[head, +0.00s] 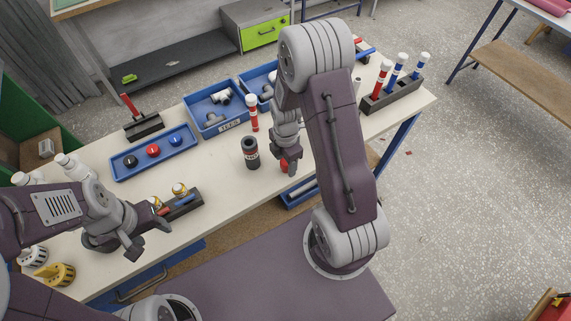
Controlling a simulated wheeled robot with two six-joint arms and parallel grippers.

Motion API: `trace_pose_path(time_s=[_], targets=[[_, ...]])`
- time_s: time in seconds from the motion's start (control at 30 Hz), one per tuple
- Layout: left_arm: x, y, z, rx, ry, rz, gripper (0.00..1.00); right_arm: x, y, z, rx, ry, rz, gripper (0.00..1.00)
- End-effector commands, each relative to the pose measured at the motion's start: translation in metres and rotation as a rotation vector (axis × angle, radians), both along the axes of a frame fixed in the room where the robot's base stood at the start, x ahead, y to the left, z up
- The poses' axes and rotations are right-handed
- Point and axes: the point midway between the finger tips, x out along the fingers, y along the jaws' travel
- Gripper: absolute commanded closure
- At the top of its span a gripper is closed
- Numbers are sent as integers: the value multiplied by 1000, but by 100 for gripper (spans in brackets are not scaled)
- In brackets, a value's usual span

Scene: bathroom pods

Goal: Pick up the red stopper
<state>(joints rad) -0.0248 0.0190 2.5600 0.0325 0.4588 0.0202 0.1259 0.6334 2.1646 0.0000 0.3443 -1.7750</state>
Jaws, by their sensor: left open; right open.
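A small red object (284,167), which looks like a red stopper, stands on the table beneath my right gripper (291,160) and is partly hidden by its fingers. My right gripper points down and is open; I cannot tell whether it touches the red object. A round red piece (153,150) also lies in a blue tray (184,159), between a black piece (131,161) and a blue piece (174,141). My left gripper (148,236) is open and empty at the table's front left, near a small dark block with yellow-topped parts.
A dark cylinder (251,153) stands left of my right gripper, with a red-and-white tube (253,113) behind it. Blue bins (212,124) stand at the back. A dark rack (391,97) holds red and blue tubes at right. The tabletop between tray and cylinder is clear.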

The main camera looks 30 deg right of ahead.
Motion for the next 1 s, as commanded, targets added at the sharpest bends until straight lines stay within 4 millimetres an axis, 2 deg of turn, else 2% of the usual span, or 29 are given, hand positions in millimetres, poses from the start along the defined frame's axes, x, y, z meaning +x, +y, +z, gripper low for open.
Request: trace_pose_path(time_s=[0.17,0.27,0.3,0.4,0.73,0.87,1.0], targets=[[0,0,0,0,0,0,47,0,0,0,0,-1,0,41],[0,0,0,0,0,0,47,0,0,0,0,-1,0,66],[0,0,0,0,0,0,47,0,0,0,0,-1,0,77],[0,0,0,0,0,0,47,0,0,0,0,-1,0,100],[0,0,0,0,0,0,47,1,0,5,0,-2,0,100],[0,0,0,0,0,0,47,2,0,21,-1,-6,0,100],[0,0,-1,0,0,0,47,-2,-4,45,-1,-4,-4,100]])
